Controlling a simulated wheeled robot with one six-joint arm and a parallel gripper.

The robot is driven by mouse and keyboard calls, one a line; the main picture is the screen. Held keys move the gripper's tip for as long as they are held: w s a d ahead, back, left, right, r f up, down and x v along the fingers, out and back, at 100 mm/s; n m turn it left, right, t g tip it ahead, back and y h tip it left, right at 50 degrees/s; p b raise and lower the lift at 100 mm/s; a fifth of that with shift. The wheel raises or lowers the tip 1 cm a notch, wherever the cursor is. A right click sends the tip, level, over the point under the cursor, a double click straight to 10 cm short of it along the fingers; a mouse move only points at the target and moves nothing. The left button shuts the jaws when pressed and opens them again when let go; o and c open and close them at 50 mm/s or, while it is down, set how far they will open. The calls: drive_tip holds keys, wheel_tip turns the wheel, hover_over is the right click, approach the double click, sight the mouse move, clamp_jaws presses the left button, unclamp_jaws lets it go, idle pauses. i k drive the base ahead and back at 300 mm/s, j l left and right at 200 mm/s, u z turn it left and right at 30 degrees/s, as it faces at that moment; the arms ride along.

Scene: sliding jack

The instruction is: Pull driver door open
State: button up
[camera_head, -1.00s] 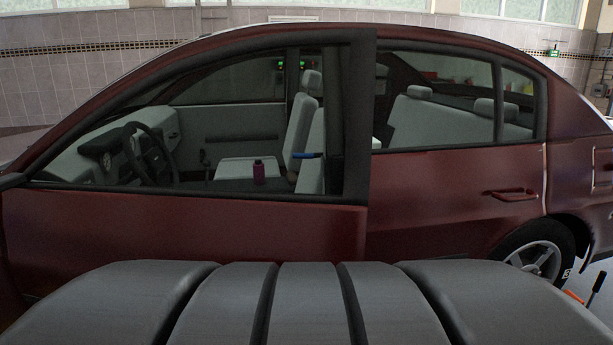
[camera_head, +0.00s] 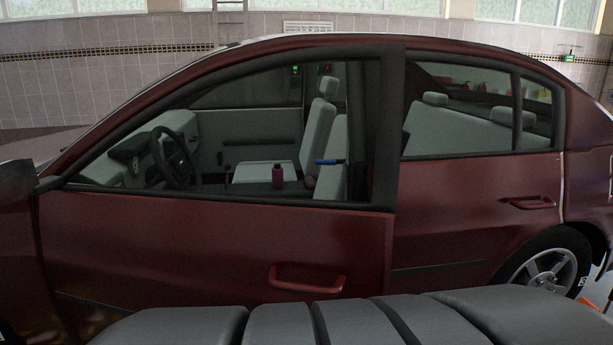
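The driver door (camera_head: 215,235) of the dark red car is in front of me, in the left and middle of the head view. Its red handle (camera_head: 307,280) shows low on the panel near the rear edge. The door's rear edge (camera_head: 395,150) overlaps the pillar and seems to stand out slightly from the body; I cannot tell how wide the gap is. The lowest part of the door is hidden at the bottom of the view. My gripper is not in view.
A side mirror (camera_head: 17,178) sticks out at the left edge.

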sight(109, 255)
drive_tip(key=k+j+z, duration=0.15)
drive_tip(key=j, duration=0.35)
drive_tip(key=j+z, duration=0.15)
drive_tip(key=j, duration=0.3)
drive_tip(key=k+j+z, duration=0.15)
drive_tip(key=j, duration=0.35)
